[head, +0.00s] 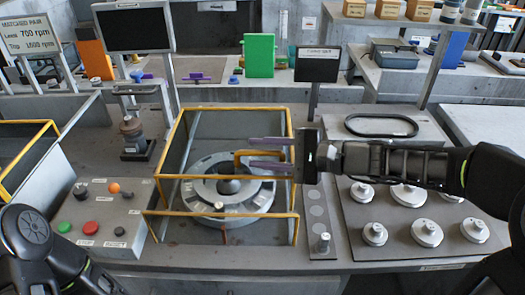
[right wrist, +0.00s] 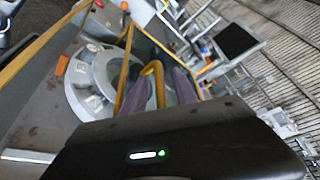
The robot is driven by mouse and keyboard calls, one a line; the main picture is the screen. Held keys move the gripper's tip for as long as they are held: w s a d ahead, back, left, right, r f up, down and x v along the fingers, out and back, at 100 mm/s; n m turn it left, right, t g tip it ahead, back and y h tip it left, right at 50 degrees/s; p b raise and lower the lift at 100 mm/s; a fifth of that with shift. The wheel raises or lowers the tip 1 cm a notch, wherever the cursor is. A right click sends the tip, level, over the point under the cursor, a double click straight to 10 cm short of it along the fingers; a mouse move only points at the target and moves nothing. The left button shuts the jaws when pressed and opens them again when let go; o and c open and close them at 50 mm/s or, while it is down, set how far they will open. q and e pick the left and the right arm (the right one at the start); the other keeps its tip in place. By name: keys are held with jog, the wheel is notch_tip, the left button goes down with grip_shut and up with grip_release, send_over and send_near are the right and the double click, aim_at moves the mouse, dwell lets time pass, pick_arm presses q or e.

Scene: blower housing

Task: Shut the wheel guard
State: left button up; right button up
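The wheel guard (head: 290,128) is a yellow-edged frame around a round grey wheel (head: 228,188) with a dark hub. I cannot tell its exact angle. A bent yellow handle (head: 240,155) stands over the wheel's far right part; it also shows in the right wrist view (right wrist: 153,68). My right gripper (head: 268,154) reaches in from the right, its two purple fingers apart. In the right wrist view the fingers (right wrist: 160,90) lie on either side of the handle, with space between. Contact cannot be seen. My left arm shows at the lower left; its gripper is out of view.
A button panel (head: 100,222) lies left of the guard. A plate with several round grey knobs (head: 405,262) lies to the right, with a black ring (head: 381,124) behind it. A small dark sign (head: 317,66) stands on a post behind my right gripper.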

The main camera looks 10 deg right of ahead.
grip_shut()
dwell(1.4)
